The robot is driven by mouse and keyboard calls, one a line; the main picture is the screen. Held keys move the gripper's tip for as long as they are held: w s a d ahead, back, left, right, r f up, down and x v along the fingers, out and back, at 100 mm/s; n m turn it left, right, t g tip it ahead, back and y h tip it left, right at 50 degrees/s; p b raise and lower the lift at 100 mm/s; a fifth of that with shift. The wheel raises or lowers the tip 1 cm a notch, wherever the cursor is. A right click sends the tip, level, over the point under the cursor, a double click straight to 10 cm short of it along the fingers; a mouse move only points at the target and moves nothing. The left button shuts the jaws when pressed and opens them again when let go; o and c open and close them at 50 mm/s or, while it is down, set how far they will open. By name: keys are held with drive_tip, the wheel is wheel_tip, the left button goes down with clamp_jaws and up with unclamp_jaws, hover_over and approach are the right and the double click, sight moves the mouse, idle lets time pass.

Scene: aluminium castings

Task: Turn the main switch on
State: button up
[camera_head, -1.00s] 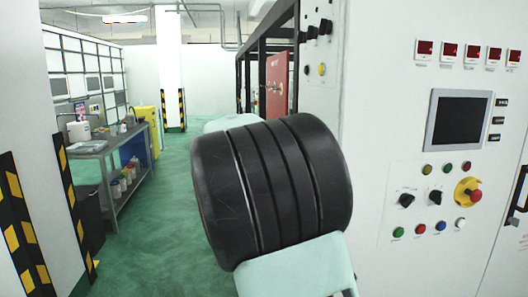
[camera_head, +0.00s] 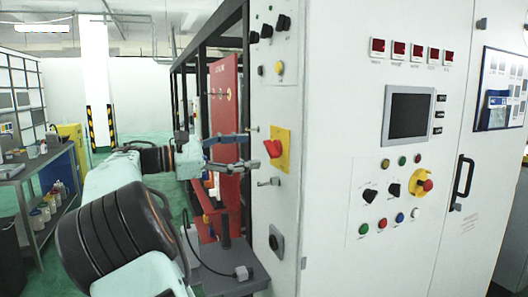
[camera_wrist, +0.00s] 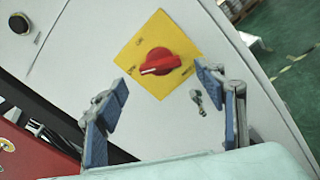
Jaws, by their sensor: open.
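The main switch, a red rotary knob (camera_head: 272,148) on a yellow plate (camera_head: 284,138), is on the narrow side of the white cabinet. In the wrist view the knob (camera_wrist: 160,62) sits on the tilted yellow plate (camera_wrist: 156,30), its handle pointing left toward a small label too blurred to read surely. My gripper (camera_head: 249,150) is open and empty, a short way left of the knob in the head view. In the wrist view its blue-padded fingers (camera_wrist: 163,84) stand on either side of the knob's lower part, apart from it.
A small metal handle (camera_head: 269,181) sticks out just below the plate, close to my lower finger; it also shows in the wrist view (camera_wrist: 197,98). A red panel (camera_head: 222,110) stands behind my gripper. The control panel's screen (camera_head: 409,114) and buttons are to the right.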

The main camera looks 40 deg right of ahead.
sight(267, 150)
drive_tip(key=x, duration=0.6)
drive_tip(key=shift+c, duration=0.5)
drive_tip(key=c, duration=1.1)
drive_tip(key=shift+o, duration=0.2)
drive_tip(key=shift+m, duration=0.3)
drive_tip(key=m+b, duration=0.2)
drive_tip(key=m, duration=0.4)
drive_tip(key=shift+f+b, duration=0.2)
drive_tip(key=shift+b, duration=0.15)
drive_tip(key=m+b, duration=0.2)
drive_tip(key=m, duration=0.3)
drive_tip(key=shift+b, duration=0.4)
drive_tip(key=shift+m, duration=0.3)
drive_tip(key=shift+r, duration=0.1)
